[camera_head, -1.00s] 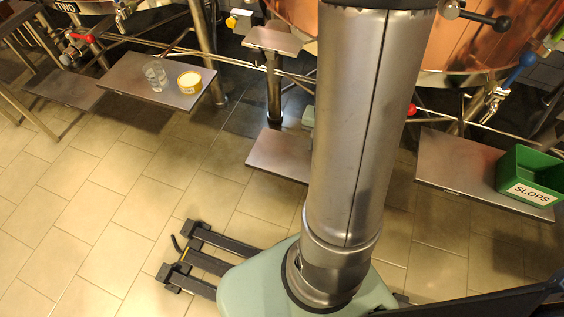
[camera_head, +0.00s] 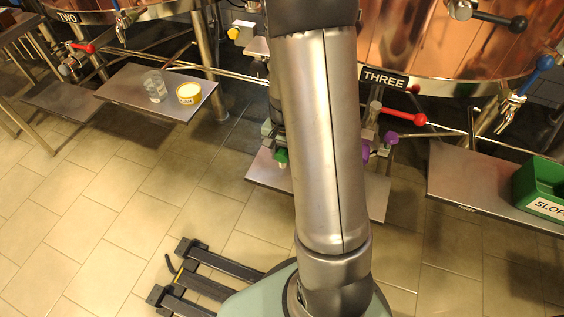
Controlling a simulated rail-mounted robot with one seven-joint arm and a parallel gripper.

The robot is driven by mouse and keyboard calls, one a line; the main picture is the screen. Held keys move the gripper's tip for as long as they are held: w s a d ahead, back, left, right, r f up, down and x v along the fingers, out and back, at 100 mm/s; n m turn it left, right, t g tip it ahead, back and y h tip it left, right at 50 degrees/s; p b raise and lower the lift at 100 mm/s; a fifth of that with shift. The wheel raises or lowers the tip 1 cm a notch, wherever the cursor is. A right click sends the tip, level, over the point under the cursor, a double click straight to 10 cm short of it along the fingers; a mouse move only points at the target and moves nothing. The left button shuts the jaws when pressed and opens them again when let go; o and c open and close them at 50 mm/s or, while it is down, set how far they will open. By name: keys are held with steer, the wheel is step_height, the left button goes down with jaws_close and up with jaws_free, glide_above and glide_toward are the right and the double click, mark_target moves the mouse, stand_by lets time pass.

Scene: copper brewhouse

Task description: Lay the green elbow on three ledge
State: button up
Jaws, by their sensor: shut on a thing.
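The THREE sign (camera_head: 384,78) is on a copper vessel. My gripper (camera_head: 279,146) shows only in part at the left edge of my arm, over the left part of this ledge. It appears shut on the green elbow (camera_head: 281,156), of which a small bright green piece shows. The rest of the elbow and the fingertips are hidden or too small to make out. I cannot tell whether the elbow touches the ledge.
Right, a green SLOPS bin (camera_head: 541,181) stands on a ledge (camera_head: 460,185).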

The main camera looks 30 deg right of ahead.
mark_target(282, 161)
steer(key=shift+w+a+f+b, duration=0.15)
steer(key=shift+f+b, duration=0.45)
steer(key=shift+f, duration=1.15)
steer(key=shift+f, duration=0.15)
steer(key=o, duration=1)
steer(key=shift+o, duration=0.2)
steer(key=r+p, duration=0.1)
steer(key=r, duration=0.3)
steer(key=r+p, duration=0.2)
steer(key=r, duration=0.2)
steer(key=r+p, duration=0.2)
steer(key=r, duration=0.2)
steer(key=shift+w+d+r, duration=0.15)
steer(key=shift+w+d, duration=0.2)
steer(key=shift+d, duration=0.05)
